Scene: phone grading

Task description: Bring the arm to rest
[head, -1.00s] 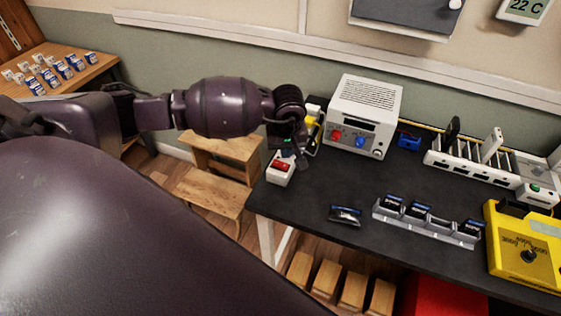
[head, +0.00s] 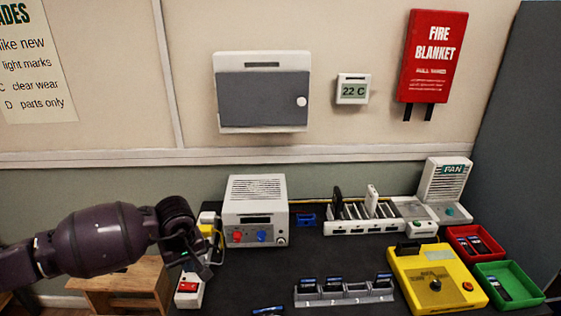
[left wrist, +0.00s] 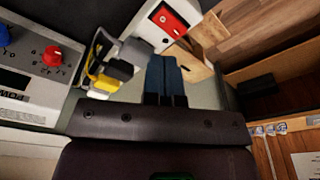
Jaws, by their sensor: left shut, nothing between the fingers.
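My left arm comes in from the left in the head view. Its gripper (head: 201,268) hangs over the left end of the dark bench (head: 240,284), near a white switch box with a red rocker (head: 188,288). In the left wrist view the two blue-grey fingers (left wrist: 164,74) are together with nothing between them. The switch box (left wrist: 166,22) lies just beyond the fingertips there, and I cannot tell whether they touch it. My right gripper is in neither view.
A white power supply (head: 256,210) stands beside the gripper, with a yellow plug (head: 208,230) between them. Further right are a grey battery rack (head: 343,297), a yellow tester (head: 437,278), a slotted charger (head: 365,227), a red tray (head: 468,238) and a green tray (head: 510,272). A wooden stool (head: 117,281) stands left.

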